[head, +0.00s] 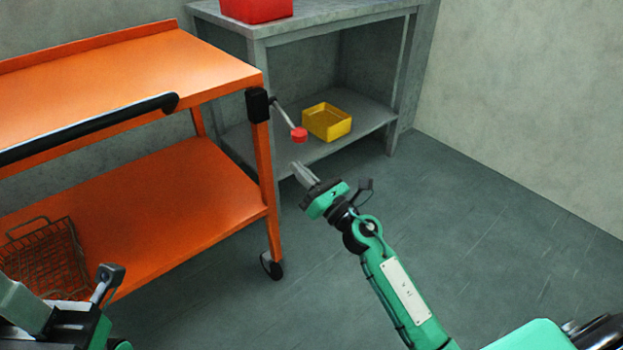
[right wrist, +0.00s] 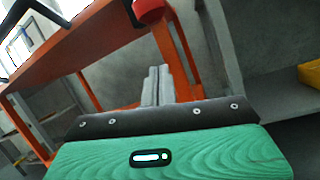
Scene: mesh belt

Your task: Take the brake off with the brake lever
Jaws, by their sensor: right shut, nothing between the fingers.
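The brake lever (head: 285,113) is a thin grey rod with a red knob (head: 299,135). It comes out of a black housing (head: 257,105) on the right corner post of the orange cart (head: 262,165) and slants down to the right. My right gripper (head: 298,168) is shut and empty, a little below the red knob and apart from it in the head view. In the right wrist view the shut fingers (right wrist: 157,84) point towards the cart, and the red knob (right wrist: 148,10) shows at the top edge. My left gripper (head: 108,280) shows only partly at the lower left.
The cart has a black push handle (head: 90,128) and a caster (head: 271,266). A wire basket (head: 48,255) is on its lower shelf. Behind stands a grey bench (head: 330,30) with a red bin (head: 256,9) and a yellow bin (head: 327,121). The floor at right is clear.

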